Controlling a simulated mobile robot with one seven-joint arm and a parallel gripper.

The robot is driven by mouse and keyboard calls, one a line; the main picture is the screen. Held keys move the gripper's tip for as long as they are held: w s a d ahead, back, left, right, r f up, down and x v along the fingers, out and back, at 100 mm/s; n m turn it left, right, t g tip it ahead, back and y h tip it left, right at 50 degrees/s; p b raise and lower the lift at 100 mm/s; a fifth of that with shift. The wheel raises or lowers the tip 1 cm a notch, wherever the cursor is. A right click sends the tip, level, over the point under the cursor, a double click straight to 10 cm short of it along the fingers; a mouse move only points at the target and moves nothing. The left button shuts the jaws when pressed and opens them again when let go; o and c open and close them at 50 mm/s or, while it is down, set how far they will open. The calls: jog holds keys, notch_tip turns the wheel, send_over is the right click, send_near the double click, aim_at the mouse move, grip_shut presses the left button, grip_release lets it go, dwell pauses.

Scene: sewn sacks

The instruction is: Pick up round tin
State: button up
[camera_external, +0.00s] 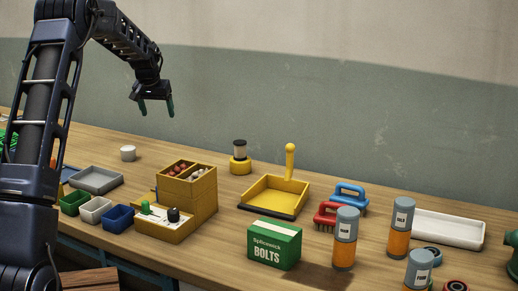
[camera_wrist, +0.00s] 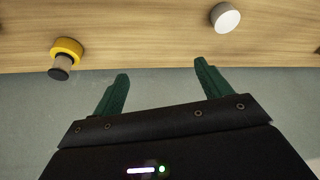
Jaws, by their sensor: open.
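My gripper (camera_external: 157,107) hangs open and empty in the air, high above the back of the table at the left. Its two green fingers also show apart in the wrist view (camera_wrist: 162,68), with nothing between them. A small pale round tin-like cylinder (camera_external: 128,153) stands upright at the back left of the table, below my gripper. It also shows in the wrist view (camera_wrist: 226,18) at the top right. A flat blue-grey round item (camera_external: 434,252) lies at the far right, partly hidden by a can. I cannot tell which is named the round tin.
A yellow holder with a dark-lidded jar (camera_external: 240,158) stands at the back. A wooden box unit (camera_external: 205,192), a grey tray (camera_external: 95,180) and small bins (camera_external: 96,209) stand nearby. A yellow dustpan (camera_external: 270,198), green bolts box (camera_external: 274,244) and several cans (camera_external: 401,227) lie right.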

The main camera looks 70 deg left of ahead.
jog(key=n, duration=0.2)
send_near(127, 148)
jog(key=w, duration=0.1)
jog(key=shift+g, duration=0.3)
jog(key=x, duration=0.5)
jog(key=shift+w+f, duration=0.1)
jog(key=shift+f, duration=0.15)
jog(key=shift+s+x, duration=0.15)
jog(key=shift+x, duration=1.1)
jog(key=shift+s+x, duration=0.1)
jog(key=shift+x, duration=1.2)
jog(key=shift+c, duration=0.5)
jog(key=c, duration=1)
